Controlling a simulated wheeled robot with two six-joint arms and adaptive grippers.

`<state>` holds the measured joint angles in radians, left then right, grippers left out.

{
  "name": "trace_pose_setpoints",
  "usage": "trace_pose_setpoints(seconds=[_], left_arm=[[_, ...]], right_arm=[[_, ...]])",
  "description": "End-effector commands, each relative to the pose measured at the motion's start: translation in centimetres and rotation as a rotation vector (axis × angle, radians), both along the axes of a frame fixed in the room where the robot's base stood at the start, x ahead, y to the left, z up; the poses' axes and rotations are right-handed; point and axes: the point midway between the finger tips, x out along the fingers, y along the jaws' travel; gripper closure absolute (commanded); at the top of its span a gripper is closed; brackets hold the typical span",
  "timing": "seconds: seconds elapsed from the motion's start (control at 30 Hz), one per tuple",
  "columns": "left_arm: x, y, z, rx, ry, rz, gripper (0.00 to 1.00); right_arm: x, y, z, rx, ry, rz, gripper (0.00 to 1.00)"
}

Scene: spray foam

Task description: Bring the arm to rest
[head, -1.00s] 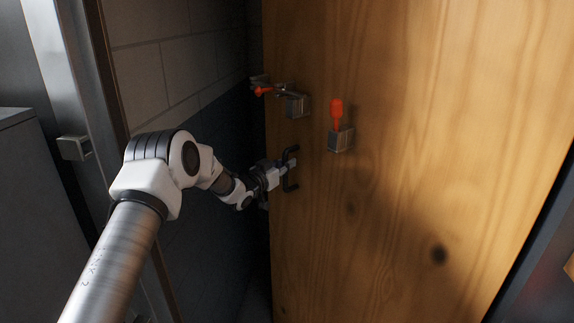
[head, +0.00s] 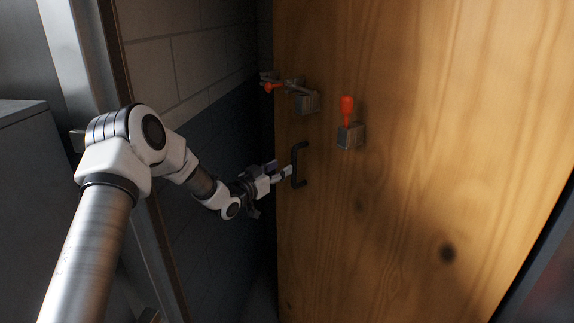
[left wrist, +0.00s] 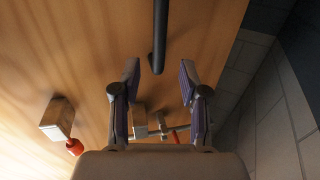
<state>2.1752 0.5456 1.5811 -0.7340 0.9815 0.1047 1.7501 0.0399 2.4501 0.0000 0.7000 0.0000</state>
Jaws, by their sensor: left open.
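My left gripper (head: 285,172) is at the left edge of a wooden door, just left of its black handle (head: 301,165). In the left wrist view my left gripper (left wrist: 158,82) is open, its two fingers spread with nothing between the tips. The handle (left wrist: 160,35) shows there as a dark bar beyond the fingertips, apart from them. My left arm (head: 120,150) reaches in from the left. My right gripper is not in view.
The wooden door (head: 420,200) stands open and fills the right side. Two latches with orange grips, one upright (head: 347,108) and one lying sideways (head: 273,87), are on the door near its edge. A metal frame (head: 90,60) and a block wall (head: 195,60) stand on the left.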

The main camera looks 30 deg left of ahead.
Motion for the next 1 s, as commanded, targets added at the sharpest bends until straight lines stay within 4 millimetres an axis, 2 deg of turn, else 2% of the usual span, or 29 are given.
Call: trace_pose_setpoints(seconds=[0.47, 0.57, 0.67, 0.77, 0.8, 0.87, 0.9, 0.97, 1.0], left_arm=[[-0.1, 0.0, -0.1, 0.001, 0.001, -0.001, 0.57], [-0.3, -0.3, -1.4, 0.004, 0.022, -0.005, 0.57], [-0.4, -2.8, -4.9, 0.026, 0.082, -0.046, 0.57], [-2.2, -6.8, -10.3, 0.025, 0.193, -0.099, 0.57], [-3.3, -8.4, -12.7, 0.018, 0.251, -0.113, 0.57], [-5.4, -10.6, -16.3, 0.006, 0.341, -0.125, 0.57], [-7.0, -11.9, -18.6, -0.001, 0.404, -0.132, 0.57], [-9.7, -13.7, -21.9, -0.011, 0.5, -0.134, 0.57], [-11.8, -14.8, -23.9, -0.014, 0.568, -0.133, 0.57]], right_arm=[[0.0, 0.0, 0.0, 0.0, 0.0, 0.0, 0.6], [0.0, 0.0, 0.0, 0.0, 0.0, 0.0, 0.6], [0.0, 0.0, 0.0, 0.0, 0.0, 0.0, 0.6], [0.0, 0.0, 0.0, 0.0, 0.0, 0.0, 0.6], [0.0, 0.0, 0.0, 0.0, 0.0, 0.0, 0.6], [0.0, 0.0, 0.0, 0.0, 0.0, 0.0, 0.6], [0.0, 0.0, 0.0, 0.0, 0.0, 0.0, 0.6], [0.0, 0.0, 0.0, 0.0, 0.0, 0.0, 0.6], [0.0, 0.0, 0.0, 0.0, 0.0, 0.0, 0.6]])
